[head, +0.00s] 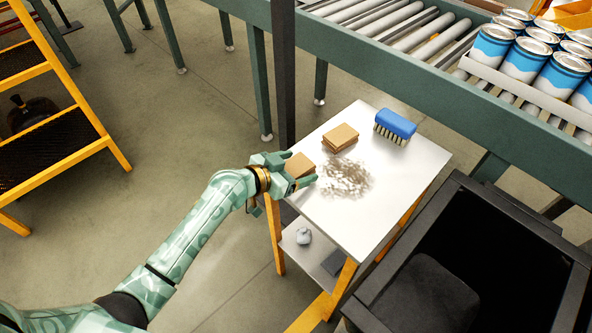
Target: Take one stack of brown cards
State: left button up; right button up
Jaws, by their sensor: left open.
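Two stacks of brown cards are on the small white-topped table (400,205). The farther stack (341,137) lies near the table's back left edge, clear of my gripper. The nearer stack (298,165) is at the left edge, and my left gripper (304,169) is at it, with a finger on either side. The gripper is open. Part of the nearer stack is hidden by the gripper, and I cannot tell whether the fingers touch it. My right gripper is not in view.
A blue brush (394,126) stands at the table's back corner. Brown dirt (347,177) is spread mid-table. A black bin (480,265) stands at right. A roller conveyor (385,45) with blue cans (525,60) runs behind. A dark post (284,75) rises behind the table's left side.

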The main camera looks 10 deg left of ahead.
pick_arm(q)
jog(key=c, duration=1)
jog(key=shift+c, duration=0.2)
